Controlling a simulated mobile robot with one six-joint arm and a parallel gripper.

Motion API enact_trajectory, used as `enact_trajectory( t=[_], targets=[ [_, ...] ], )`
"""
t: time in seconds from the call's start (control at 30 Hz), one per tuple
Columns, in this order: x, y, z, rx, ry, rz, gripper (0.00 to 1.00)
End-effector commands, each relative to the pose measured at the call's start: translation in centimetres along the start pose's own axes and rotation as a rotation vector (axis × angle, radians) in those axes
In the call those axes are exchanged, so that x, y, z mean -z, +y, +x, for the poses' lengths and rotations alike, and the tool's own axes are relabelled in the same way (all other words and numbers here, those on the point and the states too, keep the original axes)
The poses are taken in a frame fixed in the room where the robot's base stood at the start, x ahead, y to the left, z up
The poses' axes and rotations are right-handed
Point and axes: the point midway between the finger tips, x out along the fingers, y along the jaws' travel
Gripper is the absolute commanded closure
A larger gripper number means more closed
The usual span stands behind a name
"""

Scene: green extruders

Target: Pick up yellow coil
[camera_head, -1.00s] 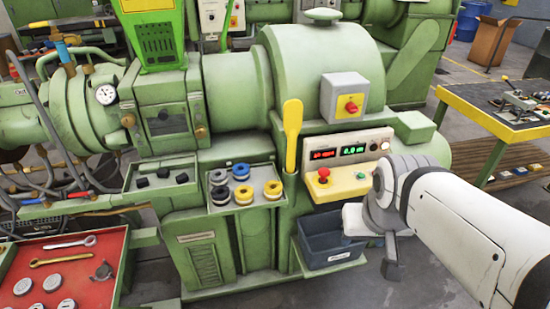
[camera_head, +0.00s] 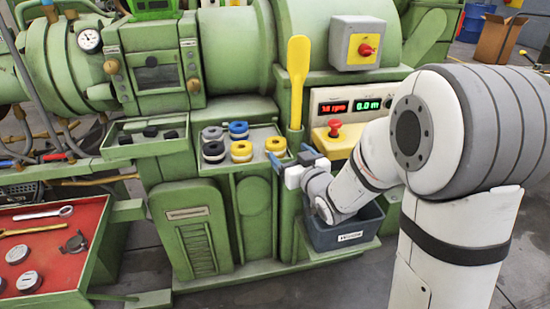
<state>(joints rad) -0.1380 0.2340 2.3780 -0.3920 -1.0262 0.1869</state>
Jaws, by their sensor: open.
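Two yellow coils sit on the green tray (camera_head: 237,170) on the front of the machine. One yellow coil (camera_head: 241,149) is in the front middle of the tray, and the other yellow coil (camera_head: 275,145) is at its right side. My gripper (camera_head: 291,157) is open, with two blue fingers spread apart, at the tray's front right corner. It is just in front and to the right of the right-hand yellow coil. Nothing shows between the fingers. Whether a finger touches that coil cannot be told.
An upright yellow lever (camera_head: 297,75) stands close behind my gripper. A dark blue bin (camera_head: 345,230) is below my wrist. A red tool tray (camera_head: 65,250) is at the left.

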Motion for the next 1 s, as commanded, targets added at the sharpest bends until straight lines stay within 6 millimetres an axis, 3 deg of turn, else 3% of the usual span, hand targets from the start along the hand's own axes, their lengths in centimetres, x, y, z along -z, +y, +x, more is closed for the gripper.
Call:
enact_trajectory(
  t=[0.07,0.37,0.7,1.0],
  targets=[
    [-0.8,-0.5,0.4,0.021,0.028,0.005,0.21],
    [-0.3,-0.9,3.3,0.034,0.05,0.007,0.21],
    [-0.1,-0.9,7.8,0.033,0.049,0.007,0.21],
    [-0.1,-0.9,8.2,0.032,0.048,0.007,0.21]
  ],
)
